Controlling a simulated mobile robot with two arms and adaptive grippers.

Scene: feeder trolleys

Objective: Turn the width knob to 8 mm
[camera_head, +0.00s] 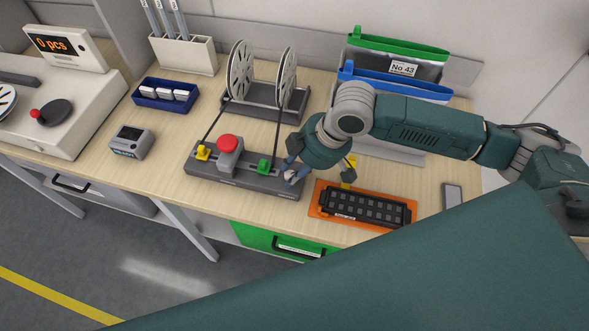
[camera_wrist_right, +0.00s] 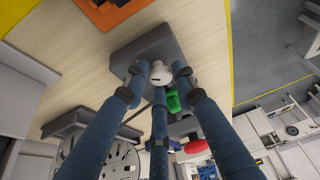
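The width knob (camera_wrist_right: 161,72) is a small pale round knob on the end of the dark grey splicing block (camera_wrist_right: 148,48), seen in the right wrist view. My right gripper (camera_wrist_right: 161,78) has its three blue fingers around the knob, with the tips against its sides and no clear gap. In the head view my right gripper (camera_head: 292,171) is at the right end of the grey block (camera_head: 225,178) and hides the knob. The knob's scale and setting cannot be read. My left gripper is not in view.
The block carries a yellow piece (camera_head: 203,153), a red button (camera_head: 229,142) and a green piece (camera_head: 264,166). Two reels (camera_head: 262,78) stand behind it. An orange tray (camera_head: 316,205) with a black feeder (camera_head: 367,209) lies to the right, and a small grey display box (camera_head: 131,142) to the left.

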